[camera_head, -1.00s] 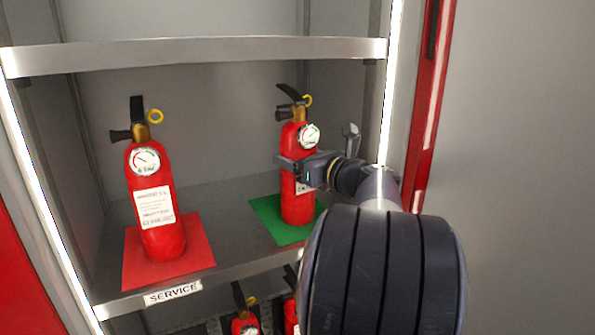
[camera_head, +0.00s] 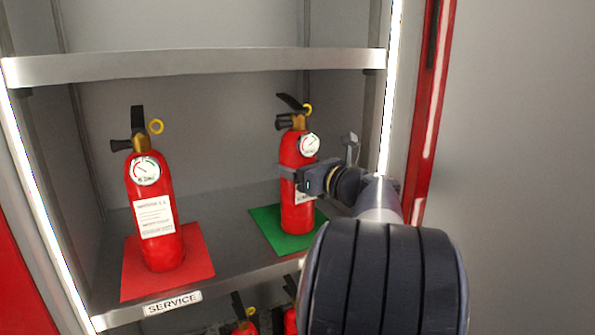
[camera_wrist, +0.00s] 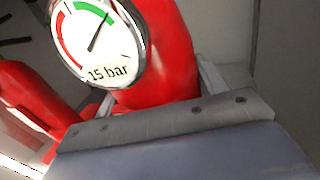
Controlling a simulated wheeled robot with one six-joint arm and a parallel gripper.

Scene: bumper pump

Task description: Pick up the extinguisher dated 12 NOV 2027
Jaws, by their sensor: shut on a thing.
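A red extinguisher (camera_head: 297,215) stands upright over the green mat (camera_head: 268,228) on the shelf. My gripper (camera_head: 297,175) is shut around its body at mid height. In the wrist view its body (camera_wrist: 165,60) and round gauge marked 15 bar (camera_wrist: 98,42) are close, with the needle at the green part. Its label is mostly hidden by my gripper, and no date is legible. A second red extinguisher (camera_head: 165,187) stands on the red mat (camera_head: 198,262) at left, with a white label too small to read. I cannot tell whether the held one touches the mat.
The shelf edge carries a SERVICE tag (camera_head: 172,303). An upper shelf (camera_head: 200,62) spans above both extinguishers. More extinguishers (camera_head: 243,327) show partly below.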

